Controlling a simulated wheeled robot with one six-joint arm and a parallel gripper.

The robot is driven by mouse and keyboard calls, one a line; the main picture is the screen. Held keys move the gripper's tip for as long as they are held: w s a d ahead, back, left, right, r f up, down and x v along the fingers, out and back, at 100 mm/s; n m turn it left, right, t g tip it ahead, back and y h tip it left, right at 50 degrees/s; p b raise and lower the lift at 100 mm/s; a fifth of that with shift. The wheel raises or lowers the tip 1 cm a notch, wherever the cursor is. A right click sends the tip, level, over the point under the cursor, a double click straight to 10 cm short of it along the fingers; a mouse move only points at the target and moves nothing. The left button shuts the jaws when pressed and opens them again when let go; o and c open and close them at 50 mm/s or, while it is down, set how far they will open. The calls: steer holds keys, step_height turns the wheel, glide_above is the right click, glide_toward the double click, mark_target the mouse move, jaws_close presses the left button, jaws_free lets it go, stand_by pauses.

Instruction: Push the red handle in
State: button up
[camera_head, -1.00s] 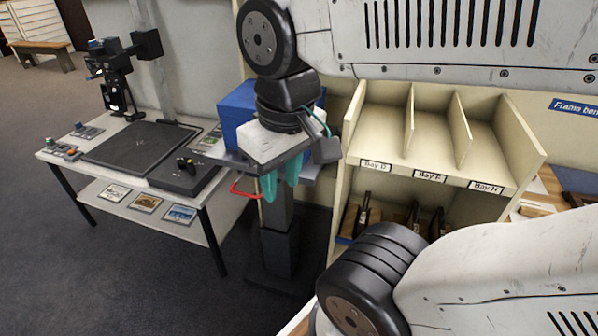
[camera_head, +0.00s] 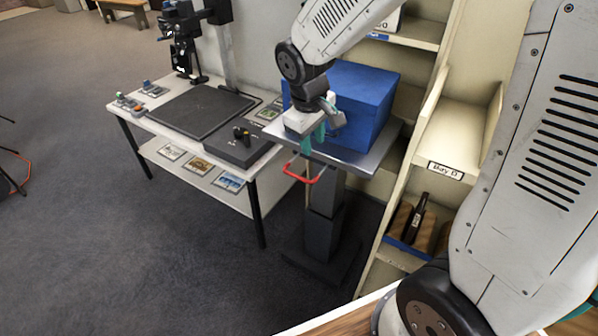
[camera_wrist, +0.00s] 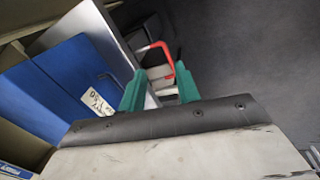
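The red handle (camera_head: 305,172) is a U-shaped bar sticking out from the front of a grey stand, just under the edge of its top plate (camera_head: 372,160). My gripper (camera_head: 313,138) is above the handle, close to the plate's front edge and a blue box. In the wrist view, my gripper's two teal fingers (camera_wrist: 159,86) are apart with nothing between them. The red handle (camera_wrist: 166,53) shows just beyond the fingertips there. I cannot tell whether a finger touches the handle or the plate.
The blue box (camera_head: 358,98) sits on the stand's top. A white table (camera_head: 190,140) with a dark board and small devices stands to the left. Cream shelving (camera_head: 460,120) with bay labels stands close on the right. Open carpet lies at front left.

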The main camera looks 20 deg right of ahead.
steer(key=n, duration=0.2)
glide_toward(299, 177)
steer(key=f, duration=0.5)
steer(key=w+d+f, duration=0.1)
steer(key=f, duration=0.1)
steer(key=shift+d+f, duration=0.15)
steer(key=shift+f, duration=0.2)
